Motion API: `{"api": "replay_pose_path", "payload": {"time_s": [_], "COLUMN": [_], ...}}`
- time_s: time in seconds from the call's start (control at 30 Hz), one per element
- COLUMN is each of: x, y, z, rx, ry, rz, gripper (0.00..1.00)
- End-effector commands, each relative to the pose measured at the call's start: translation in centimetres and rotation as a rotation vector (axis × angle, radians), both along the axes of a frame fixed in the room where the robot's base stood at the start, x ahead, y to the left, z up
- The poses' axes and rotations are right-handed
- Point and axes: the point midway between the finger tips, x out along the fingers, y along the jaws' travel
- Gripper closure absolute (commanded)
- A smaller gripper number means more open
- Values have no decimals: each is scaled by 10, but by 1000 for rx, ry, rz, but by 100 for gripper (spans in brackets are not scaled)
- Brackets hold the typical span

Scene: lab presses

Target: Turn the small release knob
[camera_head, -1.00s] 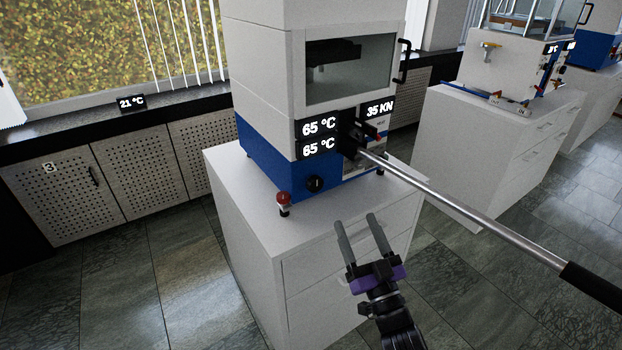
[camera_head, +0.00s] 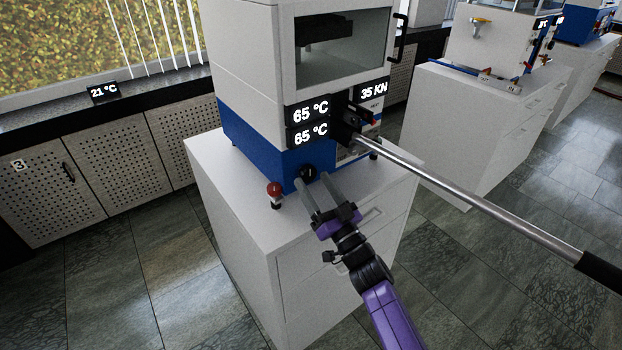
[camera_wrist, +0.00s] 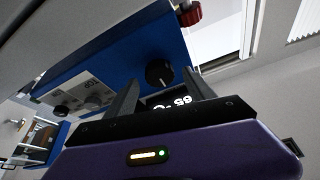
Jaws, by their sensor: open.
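The press (camera_head: 250,125) stands on a white cabinet. A round black knob (camera_head: 308,172) with a white mark is on its blue base; the wrist view shows it too (camera_wrist: 158,73). A grey panel (camera_wrist: 80,97) with smaller dark controls lies left of it in the wrist view. I cannot tell for certain which control is the release knob. My gripper (camera_head: 311,181) is open and empty, its two fingers pointing at the black knob. In the wrist view the knob appears between the fingertips; contact cannot be told.
A long metal lever (camera_head: 460,195) with a black grip slopes from the press front across the right of my gripper. A red mushroom button (camera_head: 274,189) stands left of the fingers. The white cabinet top (camera_head: 265,222) is below. Another press cabinet (camera_head: 480,125) stands right.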

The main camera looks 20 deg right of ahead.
Motion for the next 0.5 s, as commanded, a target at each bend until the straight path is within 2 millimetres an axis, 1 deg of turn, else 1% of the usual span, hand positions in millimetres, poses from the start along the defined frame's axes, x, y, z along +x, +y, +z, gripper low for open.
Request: {"api": "replay_pose_path", "payload": {"time_s": [0.03, 0.1, 0.2, 0.5], "x": [7, 13, 19, 22], "y": [2, 3, 4, 5], "z": [2, 5, 7, 9], "rx": [-2, -2, -1, -1], "ry": [-1, -2, 0, 0], "rz": [1, 0, 0, -1], "gripper": [37, 37, 37, 37]}}
